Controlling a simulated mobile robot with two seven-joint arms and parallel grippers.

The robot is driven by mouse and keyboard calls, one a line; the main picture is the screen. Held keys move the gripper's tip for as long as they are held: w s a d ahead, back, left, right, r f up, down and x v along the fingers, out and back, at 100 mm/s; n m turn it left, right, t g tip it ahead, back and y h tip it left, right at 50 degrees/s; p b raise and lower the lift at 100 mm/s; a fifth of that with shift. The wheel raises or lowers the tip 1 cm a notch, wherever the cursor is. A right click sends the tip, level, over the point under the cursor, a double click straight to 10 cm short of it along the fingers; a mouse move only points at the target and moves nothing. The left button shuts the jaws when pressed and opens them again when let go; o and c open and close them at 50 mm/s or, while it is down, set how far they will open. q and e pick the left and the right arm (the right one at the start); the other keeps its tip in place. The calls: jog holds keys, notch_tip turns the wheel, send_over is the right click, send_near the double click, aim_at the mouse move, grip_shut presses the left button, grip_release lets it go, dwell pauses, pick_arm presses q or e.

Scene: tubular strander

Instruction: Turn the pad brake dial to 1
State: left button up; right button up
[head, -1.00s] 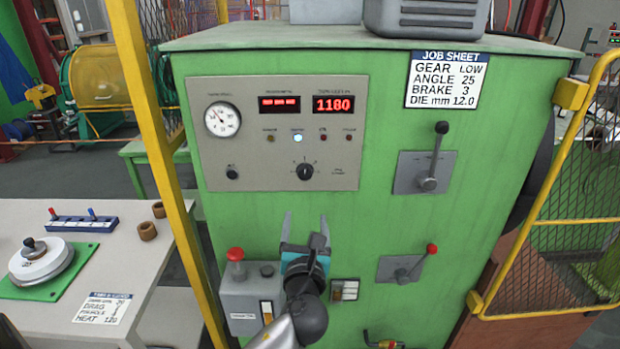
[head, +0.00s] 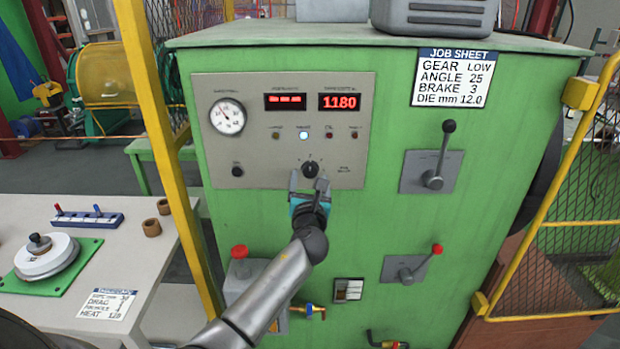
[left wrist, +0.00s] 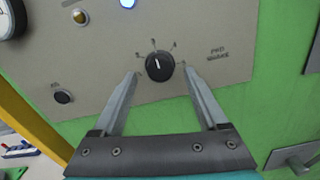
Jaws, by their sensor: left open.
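The pad brake dial (head: 310,169) is a round black knob with a white pointer line, low on the beige control panel. In the left wrist view the dial (left wrist: 159,66) sits between and just beyond the fingertips, beside the "PAD BRAKE" label (left wrist: 217,53). Its pointer stands roughly upright in that view; the small numerals around it are too blurred to read surely. My left gripper (head: 309,182) is open in front of the dial, with one finger to each side, and it also shows in the left wrist view (left wrist: 160,82). My right gripper is not in view.
The panel (head: 270,150) also bears a gauge (head: 228,117), red displays, lamps and a small black knob (head: 237,171). Levers (head: 434,178) stand out to the right. A red button box (head: 240,252) is below left. A yellow post (head: 160,130) stands left.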

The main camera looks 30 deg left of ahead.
pick_arm(q)
jog(key=shift+x, duration=1.05)
grip_shut()
